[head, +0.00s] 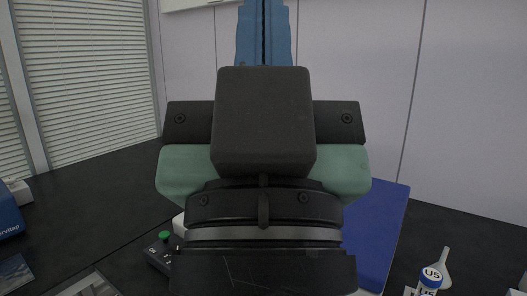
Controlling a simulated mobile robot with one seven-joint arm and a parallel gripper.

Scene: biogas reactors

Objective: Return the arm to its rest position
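My gripper (264,32) fills the middle of the head view, seen from its back. Its two blue fingers point up and run out of the top edge. They lie side by side with only a thin dark line between them, so the gripper looks shut. The fingertips are out of frame, and I see nothing held between the visible parts. The dark block, green housing and black wrist of my arm hide much of the table behind.
A dark table (105,205) spans the view. A blue mat (385,235) lies partly behind my wrist. A vial marked U5 (430,279) and a white funnel (444,262) stand at lower right. A small box with a green button (163,250) is at lower left, a blue device (8,215) at far left.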

